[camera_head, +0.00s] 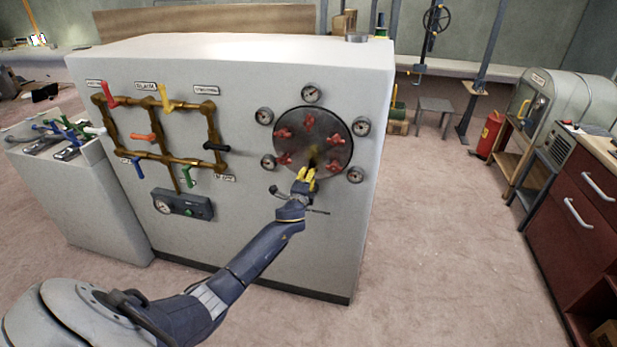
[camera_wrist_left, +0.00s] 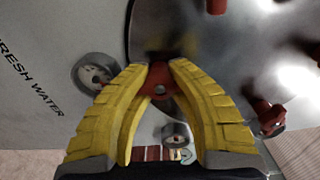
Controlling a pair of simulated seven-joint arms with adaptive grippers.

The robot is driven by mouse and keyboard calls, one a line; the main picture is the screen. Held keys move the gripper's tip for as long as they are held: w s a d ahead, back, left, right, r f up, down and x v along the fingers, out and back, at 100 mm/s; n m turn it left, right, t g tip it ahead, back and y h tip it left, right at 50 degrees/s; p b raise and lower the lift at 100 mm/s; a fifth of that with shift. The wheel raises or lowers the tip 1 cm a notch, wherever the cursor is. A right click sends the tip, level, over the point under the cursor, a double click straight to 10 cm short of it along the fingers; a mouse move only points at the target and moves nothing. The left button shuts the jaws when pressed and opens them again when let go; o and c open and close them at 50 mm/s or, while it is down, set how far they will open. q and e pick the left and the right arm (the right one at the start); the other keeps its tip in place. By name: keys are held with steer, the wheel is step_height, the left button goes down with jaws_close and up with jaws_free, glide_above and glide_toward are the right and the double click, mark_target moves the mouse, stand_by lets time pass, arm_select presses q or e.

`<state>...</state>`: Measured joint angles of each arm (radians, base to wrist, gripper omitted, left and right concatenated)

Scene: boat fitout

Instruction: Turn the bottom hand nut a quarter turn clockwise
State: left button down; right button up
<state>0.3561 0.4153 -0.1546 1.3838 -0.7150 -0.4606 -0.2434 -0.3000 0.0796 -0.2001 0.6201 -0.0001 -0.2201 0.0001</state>
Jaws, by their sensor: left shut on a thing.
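A round dark metal plate (camera_head: 314,148) with several red hand nuts is set in the front of the pale cabinet. My left gripper (camera_head: 306,172) is at the plate's lower edge, its yellow fingers pointing up at it. In the left wrist view, the fingertips (camera_wrist_left: 160,72) are closed around the red bottom hand nut (camera_wrist_left: 159,84), which sits between them. In the head view my fingers hide this nut. Other red nuts show clear of the gripper, at the upper left (camera_head: 283,133), top (camera_head: 309,121) and lower right (camera_head: 336,165). My right gripper is not in view.
Several round gauges (camera_head: 312,93) ring the plate; one at the lower left (camera_head: 268,162) is near my gripper. Brass pipes with coloured valve levers (camera_head: 150,131) are further left on the cabinet (camera_head: 230,235).

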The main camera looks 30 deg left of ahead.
arm_select(q)
steer(key=shift+w+d+r, duration=0.1)
steer(key=shift+d+r, duration=0.1)
steer(key=shift+d, duration=0.15)
steer(key=c, duration=0.8)
jaws_free()
steer(key=shift+d+f, duration=0.1)
steer(key=shift+f, duration=0.05)
steer(key=shift+o, duration=1.4)
steer(key=shift+a, duration=0.2)
steer(key=shift+s+f, duration=0.1)
steer(key=shift+s, duration=0.3)
steer(key=v, duration=1.1)
steer(key=shift+s+d, duration=0.1)
steer(key=shift+d, duration=0.05)
